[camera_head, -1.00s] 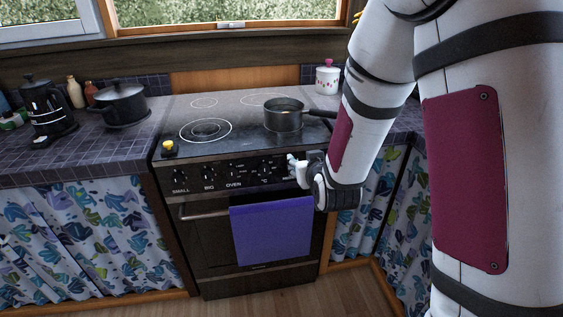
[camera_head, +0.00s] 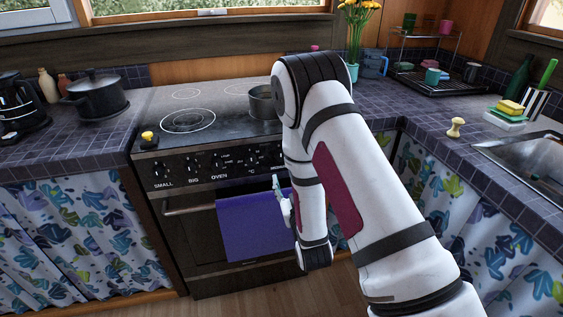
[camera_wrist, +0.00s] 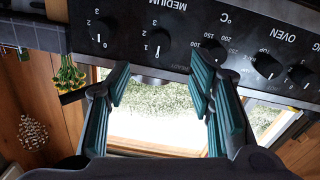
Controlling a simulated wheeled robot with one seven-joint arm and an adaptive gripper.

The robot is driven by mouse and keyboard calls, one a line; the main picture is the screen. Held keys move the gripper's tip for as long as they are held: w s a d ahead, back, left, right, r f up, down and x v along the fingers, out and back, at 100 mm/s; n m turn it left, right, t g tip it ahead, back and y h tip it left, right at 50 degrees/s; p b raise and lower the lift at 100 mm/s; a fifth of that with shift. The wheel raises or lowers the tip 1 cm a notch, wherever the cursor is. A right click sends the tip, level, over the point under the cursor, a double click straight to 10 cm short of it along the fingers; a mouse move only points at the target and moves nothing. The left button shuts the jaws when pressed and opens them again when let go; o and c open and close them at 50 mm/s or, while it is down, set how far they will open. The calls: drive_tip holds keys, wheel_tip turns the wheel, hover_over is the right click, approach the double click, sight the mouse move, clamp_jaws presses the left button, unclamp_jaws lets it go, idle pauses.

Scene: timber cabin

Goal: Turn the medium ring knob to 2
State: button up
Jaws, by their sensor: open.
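The medium ring knob (camera_wrist: 156,44) is a dark round knob on the black stove panel, under the upside-down word MEDIUM in the wrist view. The digits 0 to 3 are printed around it; I cannot clearly tell where its pointer stands. My gripper (camera_wrist: 160,88) is open and empty, its teal fingers apart below the knob in that picture, not around it. In the head view my gripper (camera_head: 281,198) is in front of the stove (camera_head: 167,97), below the panel's right part, beside the purple towel (camera_head: 245,225). My arm hides the panel's right end there.
Another knob (camera_wrist: 104,34) and the temperature knob (camera_wrist: 210,52) flank the medium knob. A dark pan (camera_head: 261,103), partly hidden by my arm, stands on the stove. A lidded pot (camera_head: 97,98) stands on the left counter. A sink (camera_head: 530,155) is at the right.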

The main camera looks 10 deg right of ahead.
drive_tip(key=w, duration=1)
drive_tip(key=shift+w+d+b, duration=0.3)
drive_tip(key=shift+w+b, duration=0.05)
drive_tip(key=shift+w, duration=0.05)
clamp_jaws()
